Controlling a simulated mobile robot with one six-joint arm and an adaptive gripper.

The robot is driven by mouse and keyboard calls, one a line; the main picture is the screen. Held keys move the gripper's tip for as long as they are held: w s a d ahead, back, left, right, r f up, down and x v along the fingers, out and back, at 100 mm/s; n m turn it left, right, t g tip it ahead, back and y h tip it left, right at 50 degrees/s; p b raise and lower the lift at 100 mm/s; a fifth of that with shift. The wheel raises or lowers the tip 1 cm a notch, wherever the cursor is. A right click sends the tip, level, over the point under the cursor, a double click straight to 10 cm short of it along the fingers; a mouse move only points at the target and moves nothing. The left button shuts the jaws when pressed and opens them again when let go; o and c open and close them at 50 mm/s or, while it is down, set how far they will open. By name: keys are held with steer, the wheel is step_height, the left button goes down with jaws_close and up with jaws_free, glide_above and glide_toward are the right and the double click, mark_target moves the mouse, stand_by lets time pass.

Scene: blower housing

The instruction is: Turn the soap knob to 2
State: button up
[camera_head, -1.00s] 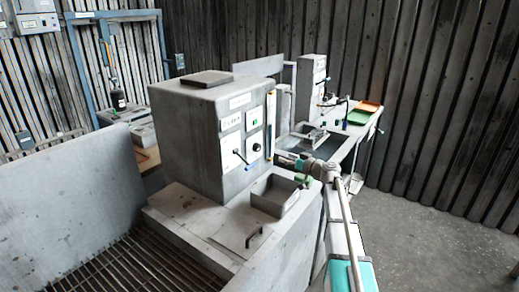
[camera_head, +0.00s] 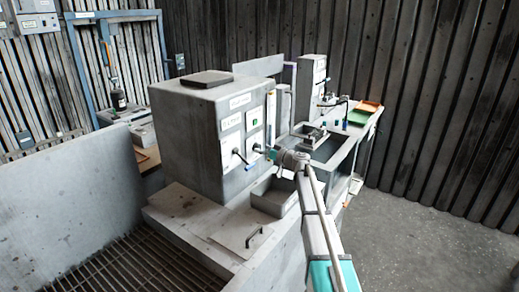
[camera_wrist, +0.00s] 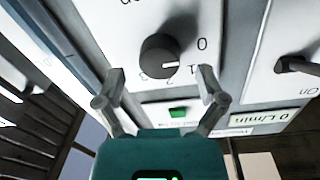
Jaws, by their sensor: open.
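The soap knob (camera_wrist: 160,56) is a round black dial on a white panel in the wrist view. The digits 0, 1, 2 and 3 are around it. Its white pointer mark faces right, roughly toward the 1. My gripper (camera_wrist: 162,84) is open, with its fingertips spread either side of the knob's near edge; I see no clear contact. In the head view my gripper (camera_head: 272,154) is close to the front of the grey housing (camera_head: 190,135) and hides the knob there.
A switch lever (camera_wrist: 295,65) on a neighbouring panel is right of the knob. A green button (camera_wrist: 178,112) is beyond the fingers. In the head view, an open grey tray (camera_head: 275,197) lies under my arm, and a sink counter (camera_head: 340,150) stands behind it.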

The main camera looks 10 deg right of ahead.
steer(key=shift+x, duration=0.8)
steer(key=c, duration=1.2)
